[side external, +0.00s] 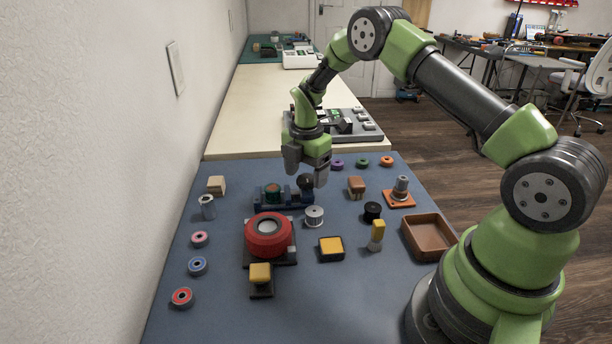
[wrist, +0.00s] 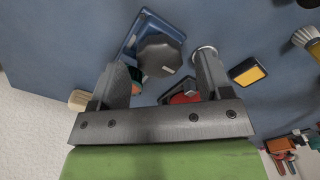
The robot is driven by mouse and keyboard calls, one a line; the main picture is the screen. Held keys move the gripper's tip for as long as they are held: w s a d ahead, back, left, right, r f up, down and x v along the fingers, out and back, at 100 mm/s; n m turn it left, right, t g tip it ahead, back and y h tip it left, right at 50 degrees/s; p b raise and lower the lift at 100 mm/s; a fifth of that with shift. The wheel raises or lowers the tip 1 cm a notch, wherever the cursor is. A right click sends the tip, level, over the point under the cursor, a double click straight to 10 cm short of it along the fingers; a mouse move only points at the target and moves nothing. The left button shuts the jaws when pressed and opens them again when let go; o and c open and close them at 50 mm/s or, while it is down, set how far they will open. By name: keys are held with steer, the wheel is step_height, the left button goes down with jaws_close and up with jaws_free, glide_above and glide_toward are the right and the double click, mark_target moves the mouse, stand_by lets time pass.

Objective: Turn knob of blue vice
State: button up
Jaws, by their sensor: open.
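The blue vice (side external: 270,197) sits on the blue-grey mat behind the red round device. It holds a round green and reddish-brown piece, partly visible. Its dark knob (side external: 306,182) is at the right end of the vice, just below my gripper (side external: 306,174). In the wrist view the vice's blue body (wrist: 152,22) is partly covered by the black lobed knob (wrist: 160,55). The knob lies between and slightly beyond the two fingertips of my open gripper (wrist: 163,68). I cannot tell whether a finger touches it.
A silver-topped spool (side external: 314,216) stands close to the right of the vice, and the red device (side external: 268,236) is in front. A brown block (side external: 356,185), black spool (side external: 372,211) and brown tray (side external: 424,232) lie farther right.

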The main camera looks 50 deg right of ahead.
steer(key=shift+f, duration=0.6)
steer(key=c, duration=0.9)
steer(key=shift+c, duration=0.2)
